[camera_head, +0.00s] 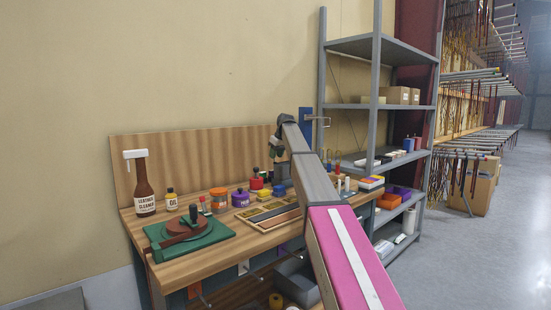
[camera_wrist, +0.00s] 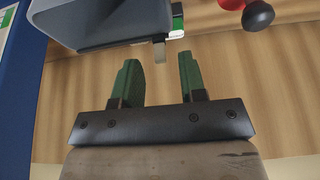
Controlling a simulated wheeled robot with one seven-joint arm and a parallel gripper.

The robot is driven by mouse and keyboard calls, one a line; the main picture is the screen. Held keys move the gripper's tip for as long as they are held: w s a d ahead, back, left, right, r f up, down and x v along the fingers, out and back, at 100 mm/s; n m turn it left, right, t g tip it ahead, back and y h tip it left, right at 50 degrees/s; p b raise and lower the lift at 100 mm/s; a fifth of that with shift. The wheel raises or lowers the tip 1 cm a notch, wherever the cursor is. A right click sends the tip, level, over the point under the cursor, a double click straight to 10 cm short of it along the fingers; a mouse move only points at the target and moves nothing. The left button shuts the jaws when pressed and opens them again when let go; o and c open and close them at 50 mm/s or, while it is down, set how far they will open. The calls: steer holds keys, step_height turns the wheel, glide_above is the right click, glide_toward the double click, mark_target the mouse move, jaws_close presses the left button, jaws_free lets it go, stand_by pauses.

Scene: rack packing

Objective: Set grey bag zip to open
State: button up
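A grey, smooth-sided object (camera_wrist: 100,22), which may be the grey bag, fills the upper left of the wrist view. A small pale tab (camera_wrist: 159,50) sticks out at its lower right edge; I cannot tell whether it is the zip pull. In the head view a grey shape (camera_head: 282,174) stands at the back of the bench, partly behind my arm. My gripper (camera_wrist: 158,72) has green fingers, spread apart with nothing between them. The tab lies just beyond the fingertips, between them in the picture. In the head view my gripper (camera_head: 277,148) is above the grey shape.
A wooden backboard (camera_head: 190,155) stands behind the bench. A red jar with a dark knob (camera_head: 256,181) is close to the left. A blue panel (camera_head: 305,124) is to the right. A grey shelf rack (camera_head: 365,107) stands right.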

steer(key=v, duration=0.9)
